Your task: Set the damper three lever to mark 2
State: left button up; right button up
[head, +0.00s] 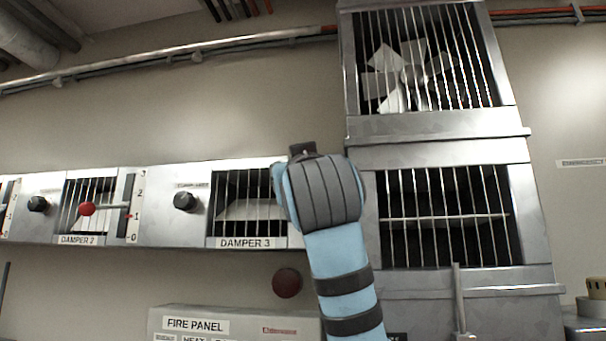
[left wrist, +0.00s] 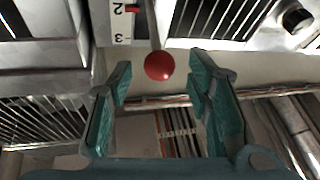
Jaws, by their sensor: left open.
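The damper 3 lever ends in a red ball knob (left wrist: 158,66), seen in the left wrist view, which looks upside down. Its rod runs beside the white scale (left wrist: 121,22), where 2 and 3 show. A red marker sits beside the 2. My left gripper (left wrist: 158,84) is open, with its green fingertips on either side of the knob and no clear contact. In the head view my left gripper (head: 303,150) hides the lever and scale to the right of the damper 3 louvre (head: 249,205). My right gripper is in neither view.
The damper 2 lever (head: 87,209) and a black dial (head: 186,201) are on the same panel to the left. A barred fan cabinet (head: 435,125) rises close on the right. A dark red round object (head: 287,283) and the fire panel (head: 240,325) are below.

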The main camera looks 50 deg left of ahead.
pick_arm(q)
jog(key=v, duration=0.8)
jog(key=shift+s+d, duration=0.15)
jog(key=shift+d, duration=0.05)
jog(key=shift+d+f, duration=0.1)
jog(key=shift+d, duration=0.05)
